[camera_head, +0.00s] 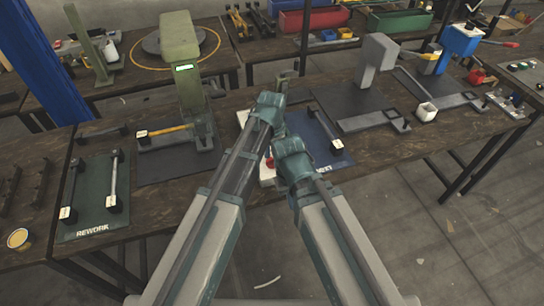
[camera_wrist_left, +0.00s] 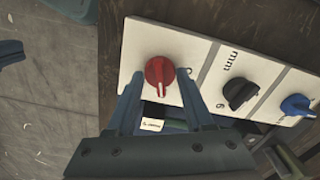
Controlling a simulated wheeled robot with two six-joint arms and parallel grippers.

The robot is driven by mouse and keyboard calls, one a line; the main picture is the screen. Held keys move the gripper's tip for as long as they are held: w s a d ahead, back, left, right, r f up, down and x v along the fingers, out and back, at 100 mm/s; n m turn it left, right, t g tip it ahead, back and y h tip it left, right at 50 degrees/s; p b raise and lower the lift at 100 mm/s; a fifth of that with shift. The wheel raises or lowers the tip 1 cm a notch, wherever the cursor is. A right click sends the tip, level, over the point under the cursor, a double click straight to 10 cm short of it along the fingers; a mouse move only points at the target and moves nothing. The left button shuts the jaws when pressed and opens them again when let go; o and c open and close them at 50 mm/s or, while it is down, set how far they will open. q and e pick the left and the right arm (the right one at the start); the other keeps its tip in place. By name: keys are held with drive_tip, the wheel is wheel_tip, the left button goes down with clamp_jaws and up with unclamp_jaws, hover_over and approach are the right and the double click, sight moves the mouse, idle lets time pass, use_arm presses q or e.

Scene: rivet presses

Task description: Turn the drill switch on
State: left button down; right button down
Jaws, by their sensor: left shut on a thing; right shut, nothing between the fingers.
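A red knob (camera_wrist_left: 160,74) sits at the left end of a white panel (camera_wrist_left: 203,68) in the left wrist view. A black knob (camera_wrist_left: 239,93) and a blue knob (camera_wrist_left: 297,105) sit further right on the panel. My left gripper (camera_wrist_left: 160,84) has a finger on either side of the red knob and is shut on it. In the head view my left gripper (camera_head: 275,112) is mostly hidden by its own wrist. My right gripper (camera_head: 292,152) is lower and nearer, shut and empty, with its fingertips hard to make out.
A green press (camera_head: 182,62) stands left of my arms and a grey press (camera_head: 375,58) stands right. A blue mat (camera_head: 325,150) lies beside my right gripper. A green rework mat (camera_head: 92,190) with rods lies at the left.

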sight(272, 158)
idle(0.3)
use_arm(q)
drive_tip(key=shift+c, duration=1.4)
unclamp_jaws()
drive_tip(key=shift+r, duration=0.1)
wheel_tip(272, 158, up, 14)
drive_tip(key=p, duration=1.4)
drive_tip(key=shift+f, duration=0.2)
